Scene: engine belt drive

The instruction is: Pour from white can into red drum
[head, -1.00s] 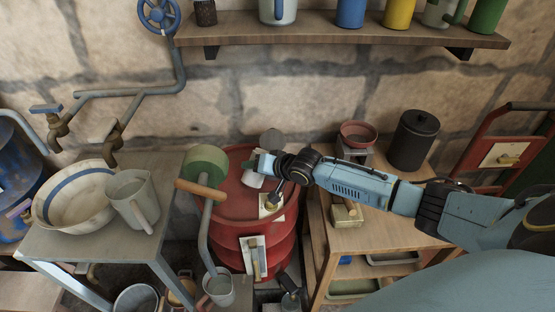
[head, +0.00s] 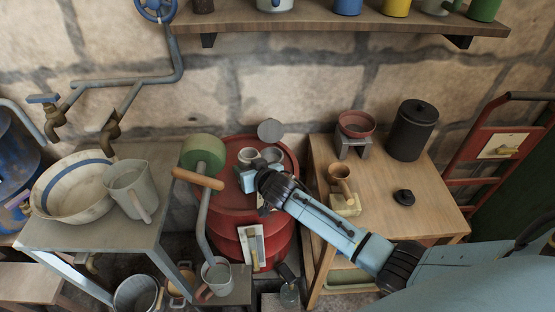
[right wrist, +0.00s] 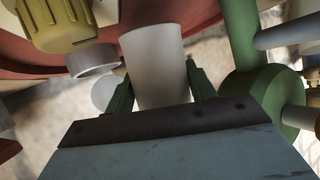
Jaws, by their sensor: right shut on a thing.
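The white can (right wrist: 153,60) is between the green fingers of my right gripper (right wrist: 158,80), which is shut on it. In the head view the white can (head: 249,155) is above the top of the red drum (head: 225,213), its open mouth partly showing. My right gripper (head: 248,174) reaches over the drum from the right and hides part of its top. A short grey neck (head: 272,156) stands beside the can on the drum; it also shows in the right wrist view (right wrist: 92,61). I cannot tell how far the can is tilted. My left gripper is out of view.
A green pump body (head: 204,153) with a wooden handle stands left of the drum. A metal table (head: 95,238) holds a bowl and jug. The wooden bench (head: 430,180) at right holds a dark canister (head: 412,131), a black lid and a red bowl on a stand.

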